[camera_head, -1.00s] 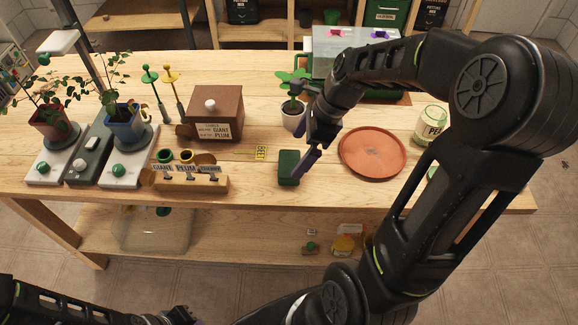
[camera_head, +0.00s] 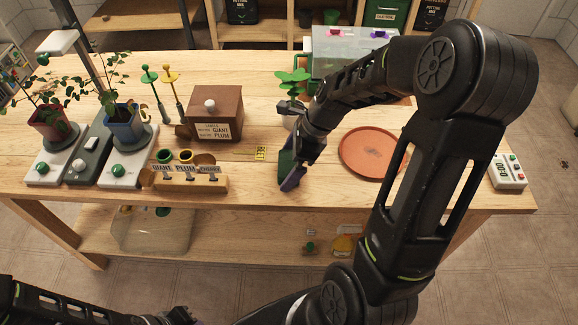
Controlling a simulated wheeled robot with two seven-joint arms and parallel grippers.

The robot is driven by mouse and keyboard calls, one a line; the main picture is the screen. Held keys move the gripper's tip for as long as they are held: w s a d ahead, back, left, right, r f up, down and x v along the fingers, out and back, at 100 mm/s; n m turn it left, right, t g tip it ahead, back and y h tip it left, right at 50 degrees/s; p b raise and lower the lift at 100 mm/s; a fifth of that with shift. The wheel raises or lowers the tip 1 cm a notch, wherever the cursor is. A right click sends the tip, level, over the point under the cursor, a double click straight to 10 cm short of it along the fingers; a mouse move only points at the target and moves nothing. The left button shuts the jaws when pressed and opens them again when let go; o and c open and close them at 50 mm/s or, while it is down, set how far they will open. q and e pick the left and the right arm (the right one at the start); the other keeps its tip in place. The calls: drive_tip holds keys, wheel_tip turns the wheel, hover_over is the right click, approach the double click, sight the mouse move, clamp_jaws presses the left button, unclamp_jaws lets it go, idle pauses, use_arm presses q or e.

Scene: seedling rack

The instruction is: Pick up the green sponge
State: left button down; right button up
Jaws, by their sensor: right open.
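The green sponge (camera_head: 285,163) is a dark green block on the front middle of the wooden table, partly hidden by my right gripper. My right gripper (camera_head: 288,180) points down at the sponge with its jaws open; one finger shows at the sponge's right front side, and I cannot tell whether it touches. The far finger is hidden. My left arm shows only at the bottom left edge, and its jaws cannot be made out there.
A terracotta saucer (camera_head: 372,153) lies right of the gripper. A potted seedling (camera_head: 292,85) stands just behind it. A brown box (camera_head: 215,112) and a wooden label rack (camera_head: 190,183) are to the left. A white timer (camera_head: 508,171) sits at the right edge.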

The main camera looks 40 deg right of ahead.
sight(289, 163)
idle(0.5)
drive_tip(key=c, duration=1.4)
drive_tip(key=shift+o, duration=0.2)
wheel_tip(289, 163, up, 10)
drive_tip(key=shift+r+p, duration=0.1)
drive_tip(key=shift+p, duration=0.3)
